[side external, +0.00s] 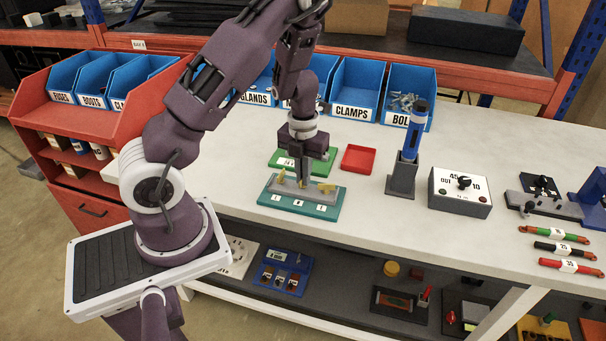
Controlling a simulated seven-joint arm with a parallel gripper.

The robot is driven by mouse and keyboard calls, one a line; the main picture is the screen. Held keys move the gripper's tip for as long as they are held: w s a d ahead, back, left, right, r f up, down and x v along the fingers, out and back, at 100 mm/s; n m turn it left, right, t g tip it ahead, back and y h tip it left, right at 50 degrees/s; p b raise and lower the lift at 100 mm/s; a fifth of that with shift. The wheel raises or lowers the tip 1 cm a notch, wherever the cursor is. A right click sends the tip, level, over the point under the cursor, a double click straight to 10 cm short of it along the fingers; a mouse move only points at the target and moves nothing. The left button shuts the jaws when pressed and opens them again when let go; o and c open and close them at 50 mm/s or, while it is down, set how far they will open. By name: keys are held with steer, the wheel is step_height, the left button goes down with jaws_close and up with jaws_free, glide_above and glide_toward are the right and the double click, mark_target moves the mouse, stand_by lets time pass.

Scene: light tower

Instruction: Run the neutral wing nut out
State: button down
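A teal block (266,199) stands on the white bench with a grey top and three small white labels along its front, too small to read surely. A brass-coloured wing nut (326,188) stands at its right end, and another brass piece (281,175) shows at its left end. My gripper (303,182) points straight down over the middle of the block, its fingertips at the middle wing nut position. The fingers largely hide that middle nut. I cannot tell whether they are apart or closed on it.
A green tray (284,158) and a red tray (358,159) lie behind the block. A grey holder (403,178) with a blue tool (413,137) stands to the right, then a dial box (459,193). Blue bins (355,88) line the back.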

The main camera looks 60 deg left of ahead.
steer(key=shift+s+d+f+n, duration=0.1)
steer(key=shift+f+n, duration=0.1)
steer(key=shift+n, duration=0.3)
steer(key=c, duration=1.6)
jaws_free()
step_height(320, 180, up, 8)
steer(key=shift+f, duration=0.25)
